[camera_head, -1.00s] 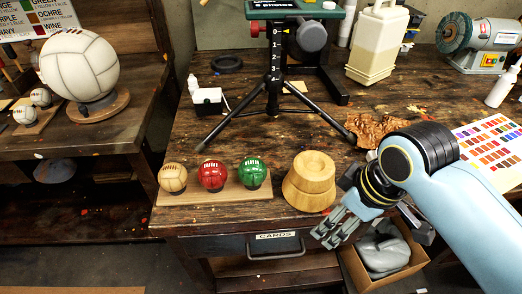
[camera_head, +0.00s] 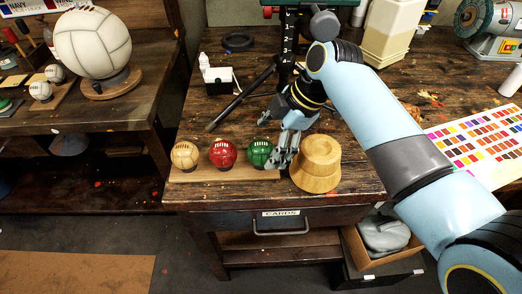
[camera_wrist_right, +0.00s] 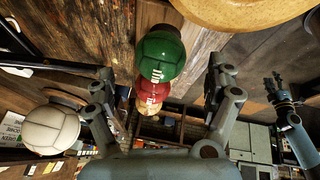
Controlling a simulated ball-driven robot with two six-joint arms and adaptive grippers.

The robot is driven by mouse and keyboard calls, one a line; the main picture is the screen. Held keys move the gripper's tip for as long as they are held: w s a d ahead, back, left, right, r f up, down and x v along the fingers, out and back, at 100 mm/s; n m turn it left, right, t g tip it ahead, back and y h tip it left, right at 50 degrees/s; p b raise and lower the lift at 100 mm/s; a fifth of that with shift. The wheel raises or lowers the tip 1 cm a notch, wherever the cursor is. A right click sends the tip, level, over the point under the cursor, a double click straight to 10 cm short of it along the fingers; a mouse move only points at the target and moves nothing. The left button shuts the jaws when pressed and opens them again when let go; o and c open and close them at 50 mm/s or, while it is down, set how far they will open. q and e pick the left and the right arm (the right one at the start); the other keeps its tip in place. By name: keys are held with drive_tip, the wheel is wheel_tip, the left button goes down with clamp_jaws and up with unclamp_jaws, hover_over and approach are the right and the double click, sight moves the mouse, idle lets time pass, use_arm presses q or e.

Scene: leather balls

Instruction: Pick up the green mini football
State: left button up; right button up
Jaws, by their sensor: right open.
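The green mini football (camera_head: 260,153) is the right ball of a row of three on a wooden board (camera_head: 215,178) at the table's front. My right gripper (camera_head: 273,141) is open above and beside it, with one finger in front of its right side. In the right wrist view the green ball (camera_wrist_right: 160,57) lies between the spread fingers (camera_wrist_right: 163,70), with gaps on both sides. Whether a finger touches it I cannot tell. My left gripper (camera_wrist_right: 278,88) shows small at the right of that view; its jaw opening is unclear.
The red ball (camera_head: 222,154) and tan ball (camera_head: 185,155) sit left of the green one. A round wooden block (camera_head: 316,165) stands close on its right. A black tripod leg (camera_head: 240,98) stands behind. A colour chart (camera_head: 480,145) lies at right.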

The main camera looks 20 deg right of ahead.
sight(261, 152)
drive_tip(key=x, duration=0.5)
drive_tip(key=c, duration=1.3)
